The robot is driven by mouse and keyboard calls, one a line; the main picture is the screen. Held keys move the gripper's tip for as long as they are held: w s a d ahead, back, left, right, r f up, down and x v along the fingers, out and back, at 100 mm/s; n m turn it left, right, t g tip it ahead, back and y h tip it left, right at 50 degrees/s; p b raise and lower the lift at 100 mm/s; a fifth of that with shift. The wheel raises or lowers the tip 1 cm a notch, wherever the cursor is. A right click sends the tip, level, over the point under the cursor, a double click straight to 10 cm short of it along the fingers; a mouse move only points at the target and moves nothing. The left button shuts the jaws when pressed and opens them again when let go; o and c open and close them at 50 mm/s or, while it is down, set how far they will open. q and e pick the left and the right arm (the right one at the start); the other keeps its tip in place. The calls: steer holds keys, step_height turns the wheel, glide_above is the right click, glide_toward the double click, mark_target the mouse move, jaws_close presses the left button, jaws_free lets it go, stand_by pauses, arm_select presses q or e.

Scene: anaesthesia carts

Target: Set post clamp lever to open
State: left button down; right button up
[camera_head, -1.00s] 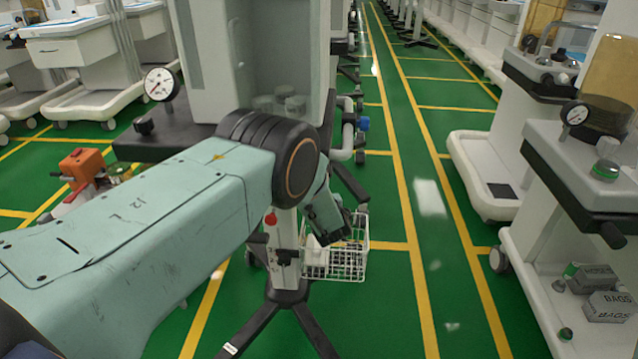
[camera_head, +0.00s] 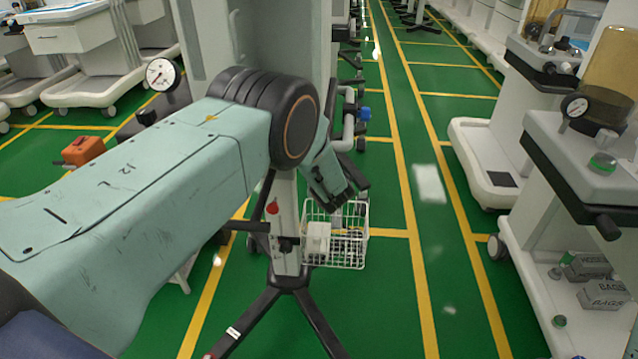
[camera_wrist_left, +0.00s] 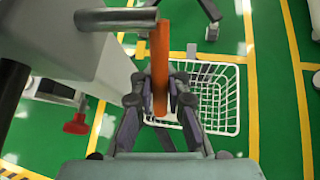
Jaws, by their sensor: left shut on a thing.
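In the left wrist view, an orange lever bar (camera_wrist_left: 160,62) runs up and down the picture between the fingers of my left gripper (camera_wrist_left: 159,98). The gripper is shut on this bar, which I take for the post clamp lever. A black cylinder (camera_wrist_left: 115,19) lies across near its far end. In the head view my left gripper (camera_head: 338,192) is beside the pale post (camera_head: 287,225), just above the wire basket. My own arm and gripper hide the lever there. My right gripper is not in view.
A white wire basket (camera_head: 350,262) hangs right of the post, close under my gripper. A red knob (camera_head: 272,208) is on the post. Dark stand legs (camera_head: 250,320) spread on the green floor. Carts (camera_head: 560,190) stand right; an open aisle (camera_head: 430,250) lies between.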

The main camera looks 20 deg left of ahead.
arm_select(q)
steer(key=c, duration=1.8)
jaws_free()
steer(key=shift+s+d+f, duration=0.15)
steer(key=shift+s+f, duration=0.05)
steer(key=o, duration=0.3)
steer(key=shift+r, duration=0.25)
steer(key=shift+o, duration=0.7)
steer(key=shift+w+f, duration=0.1)
steer(key=shift+w, duration=0.05)
steer(key=shift+v, duration=0.85)
steer(key=s+d, duration=0.6)
steer(key=s, duration=0.5)
steer(key=shift+s+d+r, duration=0.15)
steer(key=shift+s+r, duration=0.05)
steer(key=shift+r, duration=0.15)
